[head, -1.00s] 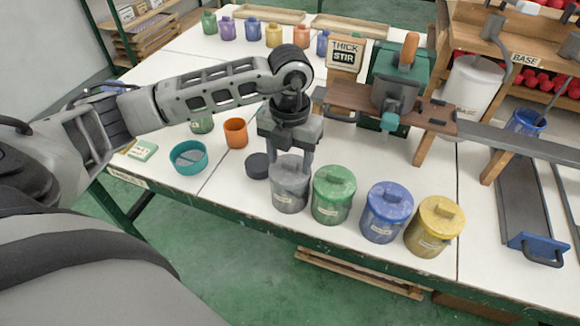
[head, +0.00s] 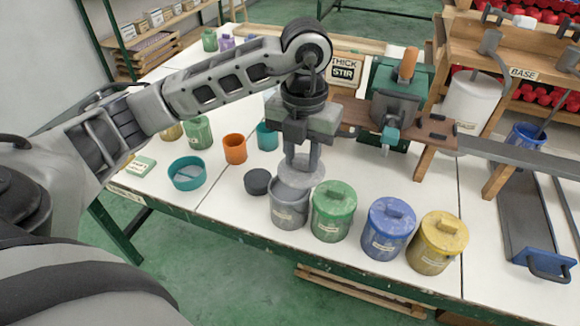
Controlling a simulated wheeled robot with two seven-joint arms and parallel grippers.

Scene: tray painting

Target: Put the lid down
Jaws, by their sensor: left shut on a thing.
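My left gripper (head: 303,155) is shut on the grey lid (head: 305,176) and holds it a little above the grey pot (head: 289,207). The lid is tilted a bit and sits off toward the pot's far right side. The pot's open mouth shows below the lid. The fingers hide the lid's knob. The green pot (head: 333,215), the blue pot (head: 385,232) and the yellow pot (head: 436,246) stand in a row to the right with their lids on. My right gripper is not in view.
A small dark round piece (head: 257,182) lies left of the grey pot. A teal dish (head: 188,174) and an orange cup (head: 235,149) stand farther left. A stirring stand (head: 395,105) is behind. Bare white table (head: 230,195) shows at the front left.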

